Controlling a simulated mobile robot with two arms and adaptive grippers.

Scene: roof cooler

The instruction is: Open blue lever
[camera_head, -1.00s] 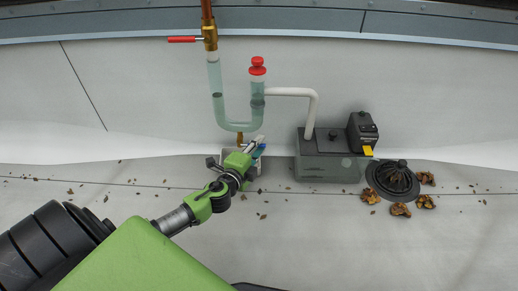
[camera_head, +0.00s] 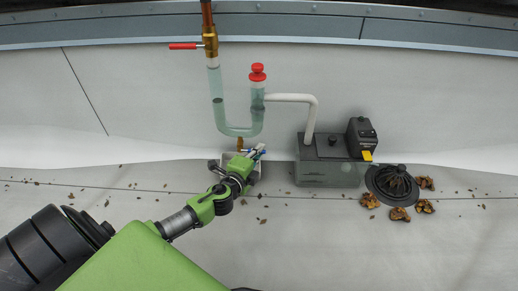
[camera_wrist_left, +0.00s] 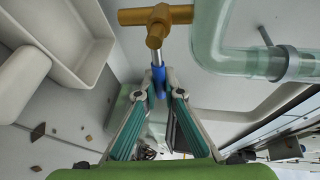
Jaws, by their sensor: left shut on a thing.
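The blue lever (camera_wrist_left: 158,76) hangs on a bright metal stem below a brass T-shaped fitting (camera_wrist_left: 156,24) in the left wrist view. My left gripper (camera_wrist_left: 161,92) is shut on the blue lever, with a finger on each side of it. In the head view my left gripper (camera_head: 258,151) is just below the clear U-shaped tube (camera_head: 237,130) and right of the small brass fitting (camera_head: 240,144). The lever is too small and covered there to make out well. My right gripper is not in view.
A red-handled brass valve (camera_head: 209,43) and a red cap (camera_head: 257,72) are above. A grey tank (camera_head: 328,170) with a white pipe (camera_head: 312,108) stands to the right. A black drain strainer (camera_head: 393,183) and dry leaves (camera_head: 400,214) lie farther right.

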